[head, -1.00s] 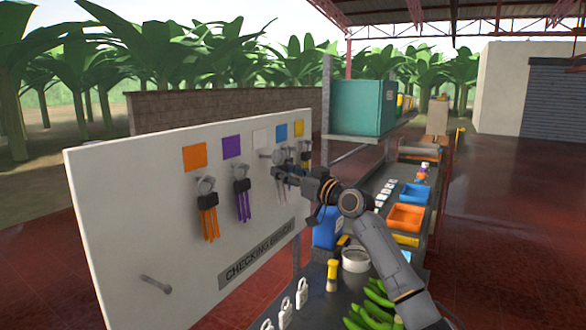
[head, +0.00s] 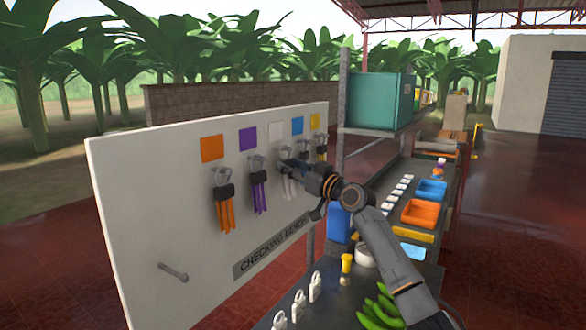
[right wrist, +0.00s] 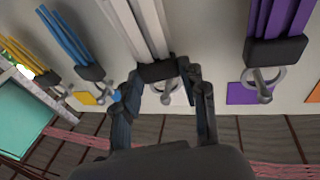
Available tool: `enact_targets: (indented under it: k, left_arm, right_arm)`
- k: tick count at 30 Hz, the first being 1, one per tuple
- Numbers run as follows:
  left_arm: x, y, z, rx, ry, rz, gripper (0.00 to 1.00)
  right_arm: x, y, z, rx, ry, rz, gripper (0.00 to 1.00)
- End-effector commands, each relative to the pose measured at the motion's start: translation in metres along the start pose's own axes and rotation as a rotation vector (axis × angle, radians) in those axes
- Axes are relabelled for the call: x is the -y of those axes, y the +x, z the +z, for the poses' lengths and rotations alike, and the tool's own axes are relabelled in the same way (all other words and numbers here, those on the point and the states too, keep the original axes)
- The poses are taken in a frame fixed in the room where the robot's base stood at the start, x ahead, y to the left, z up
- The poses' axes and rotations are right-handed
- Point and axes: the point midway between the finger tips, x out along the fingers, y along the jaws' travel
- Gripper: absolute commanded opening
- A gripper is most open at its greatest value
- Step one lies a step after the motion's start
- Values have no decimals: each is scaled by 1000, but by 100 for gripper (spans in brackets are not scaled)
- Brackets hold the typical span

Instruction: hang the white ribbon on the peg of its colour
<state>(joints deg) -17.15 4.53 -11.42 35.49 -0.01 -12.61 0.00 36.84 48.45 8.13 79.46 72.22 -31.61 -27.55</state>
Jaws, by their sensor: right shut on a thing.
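The white ribbon (head: 289,187) hangs below a black clip (right wrist: 157,71) at the checking board (head: 120,215). My right gripper (head: 289,167) is shut on this clip, with its fingers on either side in the right wrist view (right wrist: 163,88). The clip's ring lies at the metal peg (right wrist: 167,98) under the white square (head: 275,129). I cannot tell for certain whether the ring is around the peg. The fingers partly hide the clip in the head view. My left gripper is not in view.
A purple ribbon (head: 259,193) and an orange ribbon (head: 225,212) hang on the left. Blue (right wrist: 66,40) and yellow (right wrist: 18,52) ribbons hang close on the other side. A bare peg (head: 173,271) is low on the board. A cluttered bench (head: 340,290) stands right of the board.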

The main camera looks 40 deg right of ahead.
Motion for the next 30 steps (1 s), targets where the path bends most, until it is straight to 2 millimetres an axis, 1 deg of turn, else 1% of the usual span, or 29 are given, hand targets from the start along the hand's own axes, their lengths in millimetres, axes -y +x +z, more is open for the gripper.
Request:
enact_targets:
  k: [12,13,16,17,23,26,30]
  left_arm:
    - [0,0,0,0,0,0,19]
    - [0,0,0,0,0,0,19]
    - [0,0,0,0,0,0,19]
    - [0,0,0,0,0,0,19]
    - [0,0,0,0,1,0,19]
    - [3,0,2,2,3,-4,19]
    - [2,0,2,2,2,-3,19]
  right_arm:
    - [0,0,-1,-1,0,0,24]
    - [0,0,-1,-1,0,0,46]
    - [0,0,-1,-1,0,0,67]
    - [0,0,-1,-1,0,0,69]
    - [0,0,0,0,0,0,69]
    - [0,0,0,0,0,0,69]
    - [0,-7,0,1,0,0,69]
